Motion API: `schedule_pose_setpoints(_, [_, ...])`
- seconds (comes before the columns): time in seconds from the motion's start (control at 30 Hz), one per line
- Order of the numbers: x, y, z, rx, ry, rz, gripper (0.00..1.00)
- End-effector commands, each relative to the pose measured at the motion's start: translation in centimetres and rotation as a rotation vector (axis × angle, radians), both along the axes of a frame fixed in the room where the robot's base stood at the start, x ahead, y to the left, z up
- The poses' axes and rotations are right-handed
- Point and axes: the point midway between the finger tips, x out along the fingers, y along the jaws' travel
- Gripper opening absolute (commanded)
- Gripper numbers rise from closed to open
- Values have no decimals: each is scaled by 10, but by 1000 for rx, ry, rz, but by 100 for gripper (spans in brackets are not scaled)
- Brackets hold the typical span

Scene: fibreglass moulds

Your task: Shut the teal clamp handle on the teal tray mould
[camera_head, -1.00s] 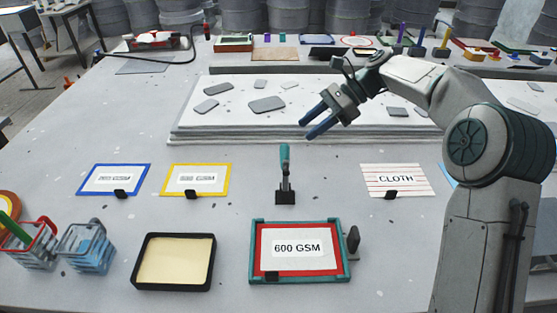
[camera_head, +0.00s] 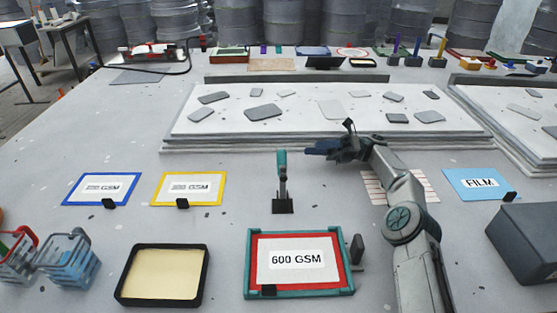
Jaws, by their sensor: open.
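The teal clamp handle (camera_head: 282,166) stands upright on a small black base (camera_head: 283,206) on the table, just behind the teal tray mould (camera_head: 249,266). The tray has a teal rim around a red-bordered card reading "600 GSM". A dark grey upright piece (camera_head: 357,249) stands at its right side.
A black tray with cream filling (camera_head: 163,275) lies left of the mould. Blue (camera_head: 102,188) and yellow (camera_head: 188,188) framed cards lie behind it. A white slab with grey pieces (camera_head: 330,110) fills the back. A dark box (camera_head: 530,240) stands at right.

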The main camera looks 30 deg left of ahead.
Motion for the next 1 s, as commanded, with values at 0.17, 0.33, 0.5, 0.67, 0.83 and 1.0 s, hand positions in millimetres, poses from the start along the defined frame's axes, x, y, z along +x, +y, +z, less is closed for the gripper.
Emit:
schedule_pose_setpoints(0.17, [-2,2,-1,1,13,2,46])
schedule_pose_setpoints(0.33, [-10,10,0,1,13,2,46])
schedule_pose_setpoints(0.5, [-22,19,0,0,11,2,46])
schedule_pose_setpoints(0.67, [-39,36,0,0,11,2,46])
schedule_pose_setpoints(0.83, [-60,55,0,-1,12,3,46])
schedule_pose_setpoints(1.0, [-81,74,-1,0,11,2,46])
